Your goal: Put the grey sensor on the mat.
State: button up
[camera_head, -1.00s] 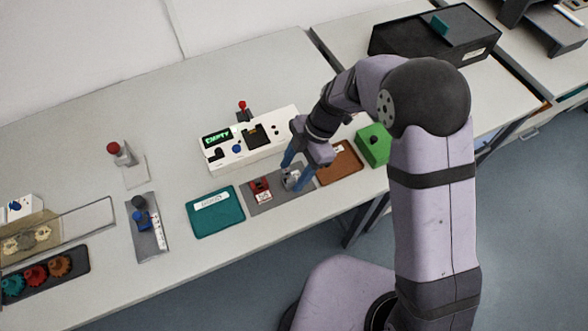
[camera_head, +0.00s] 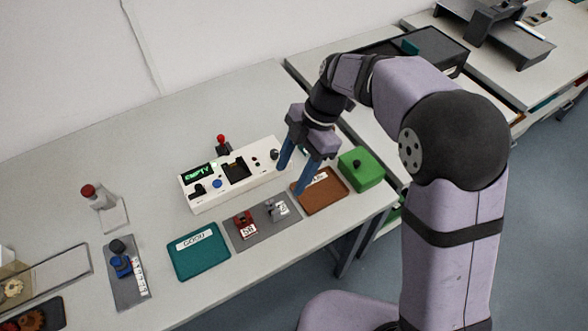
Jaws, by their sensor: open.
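The grey sensor (camera_head: 271,211) sits on the grey mat (camera_head: 263,228), towards its right end, with a white label beside it. A red sensor (camera_head: 242,219) with a white label sits on the same mat, to the left. My gripper (camera_head: 291,175) has two blue fingers spread apart with nothing between them. It is above and behind the right end of the mat, apart from the grey sensor.
A white tester (camera_head: 208,198) reading "EMPTY" stands behind the mat. A teal tray (camera_head: 199,257) lies left of the mat, a brown tray (camera_head: 325,195) right. A green box (camera_head: 361,172) with a black knob stands further right.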

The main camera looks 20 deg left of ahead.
jog(key=shift+w+d+r, duration=0.1)
jog(key=shift+d+r, duration=0.05)
jog(key=shift+r, duration=0.4)
jog(key=s+d+f+m+t+h, duration=0.1)
jog(key=s+d+f+m, duration=0.1)
jog(key=d+m, duration=0.7)
jog(key=s+d+f+m+t+h, duration=0.1)
jog(key=s+d+m, duration=0.4)
jog(key=d+m, duration=0.3)
jog(key=s+d+f+m+t+h, duration=0.1)
jog(key=s+d+f+m, duration=0.1)
jog(key=d+m, duration=0.7)
jog(key=shift+s+d+f+m, duration=0.35)
jog(key=shift+s+m, duration=0.15)
jog(key=shift+s, duration=0.25)
jog(key=shift+r, duration=0.2)
